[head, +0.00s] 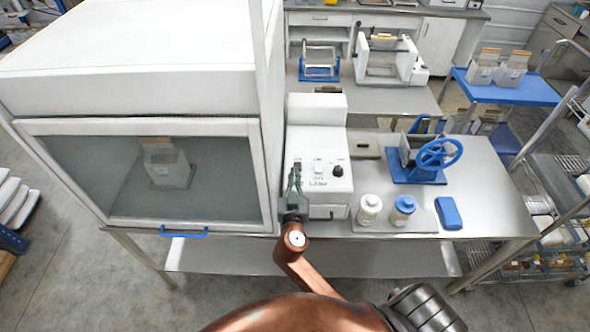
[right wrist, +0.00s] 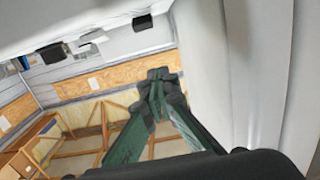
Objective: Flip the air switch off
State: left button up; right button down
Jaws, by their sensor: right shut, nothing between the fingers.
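A white box-shaped machine (head: 318,130) stands on the steel table beside the hood. Its sloped front panel carries a small white switch (head: 319,168) and a black knob (head: 338,171). The labels are too small to read, so I cannot tell which control is the air switch. My right gripper (head: 294,176) is shut and empty at the left edge of this panel, covering part of it. I cannot tell whether its tips touch the panel. The right wrist view shows its green fingers (right wrist: 158,78) closed together at the tips. My left gripper is not in view.
A glass-fronted white hood (head: 185,127) with a blue handle (head: 184,233) stands close on the left. Two bottles, white (head: 369,209) and blue-topped (head: 403,209), a blue block (head: 449,213) and a blue handwheel device (head: 437,155) stand to the right.

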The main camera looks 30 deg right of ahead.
jog(key=p, duration=0.2)
send_over(298, 166)
jog(key=s+a, duration=0.2)
jog(key=shift+w, duration=0.25)
jog(key=f, duration=0.2)
jog(key=s+f, duration=0.1)
jog(key=shift+a, duration=0.35)
jog(key=shift+s+a+f, duration=0.2)
jog(key=shift+s+f, duration=0.1)
jog(key=shift+f, duration=0.25)
